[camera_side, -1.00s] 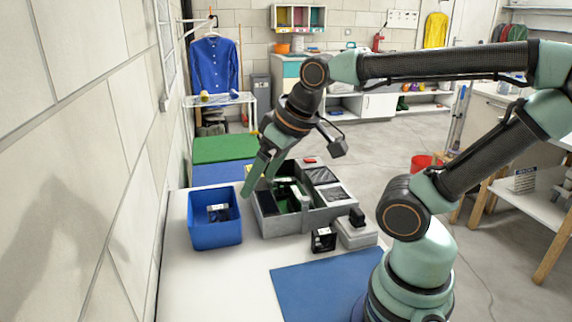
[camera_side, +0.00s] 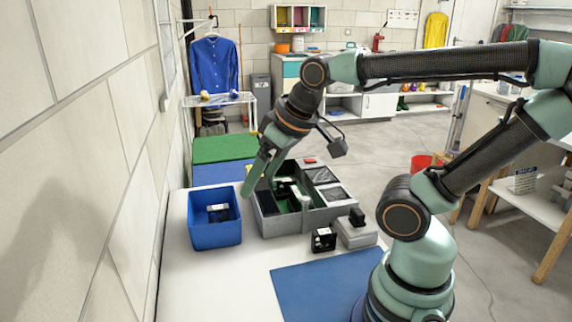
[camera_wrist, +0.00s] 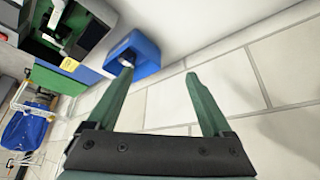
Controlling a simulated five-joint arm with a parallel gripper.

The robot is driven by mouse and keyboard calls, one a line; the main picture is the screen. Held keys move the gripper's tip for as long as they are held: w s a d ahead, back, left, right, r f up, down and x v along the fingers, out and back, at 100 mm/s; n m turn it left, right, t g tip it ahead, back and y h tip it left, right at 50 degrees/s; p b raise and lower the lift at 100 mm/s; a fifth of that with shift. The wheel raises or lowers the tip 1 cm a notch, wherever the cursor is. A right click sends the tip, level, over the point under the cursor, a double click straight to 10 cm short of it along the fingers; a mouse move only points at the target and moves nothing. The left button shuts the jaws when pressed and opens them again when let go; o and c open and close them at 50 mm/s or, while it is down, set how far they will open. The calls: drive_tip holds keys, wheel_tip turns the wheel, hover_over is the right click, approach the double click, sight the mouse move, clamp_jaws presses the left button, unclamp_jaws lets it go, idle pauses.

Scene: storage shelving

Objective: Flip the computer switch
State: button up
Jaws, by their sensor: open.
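The computer (camera_side: 285,226) is an open grey case with a green board and dark parts inside, on the white table in the side view. Part of it shows at the upper left of the wrist view (camera_wrist: 85,38). A small red piece (camera_side: 309,161) sits at its back edge; I cannot tell whether it is the switch. My gripper (camera_side: 258,186) points down over the left end of the case, near the blue bin. Its two green fingers are apart and empty in the wrist view (camera_wrist: 159,72). Contact with the case cannot be told.
A blue bin (camera_side: 215,233) with a dark part inside stands left of the case. A small black box (camera_side: 323,240) and a grey block with a black top (camera_side: 357,232) stand in front. A blue mat (camera_side: 325,290) lies nearer, clear. A block wall rises at left.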

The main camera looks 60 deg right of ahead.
drive_tip(key=c, duration=0.5)
drive_tip(key=shift+w+d+r, duration=0.15)
drive_tip(key=shift+w, duration=0.05)
drive_tip(key=c, duration=0.5)
drive_tip(key=shift+w+d+r, duration=0.25)
drive_tip(key=shift+w+d, duration=0.1)
drive_tip(key=shift+d, duration=0.05)
clamp_jaws()
drive_tip(key=w+d+r+m+g+h, duration=0.1)
drive_tip(key=w+d+r+m, duration=0.1)
drive_tip(key=w+d, duration=0.6)
drive_tip(key=w+d+r+m+g+h, duration=0.1)
drive_tip(key=w+d+r+m, duration=0.15)
drive_tip(key=d, duration=0.95)
drive_tip(key=s+d+f+m, duration=0.1)
drive_tip(key=d+f, duration=0.3)
drive_tip(key=d, duration=0.8)
drive_tip(key=s+d+f+m+g, duration=0.1)
drive_tip(key=d+f+m, duration=0.2)
drive_tip(key=d, duration=0.9)
drive_tip(key=shift+f+g, duration=0.3)
drive_tip(key=shift+f, duration=0.55)
drive_tip(key=shift+s+d+m, duration=0.1)
drive_tip(key=shift+m, duration=0.15)
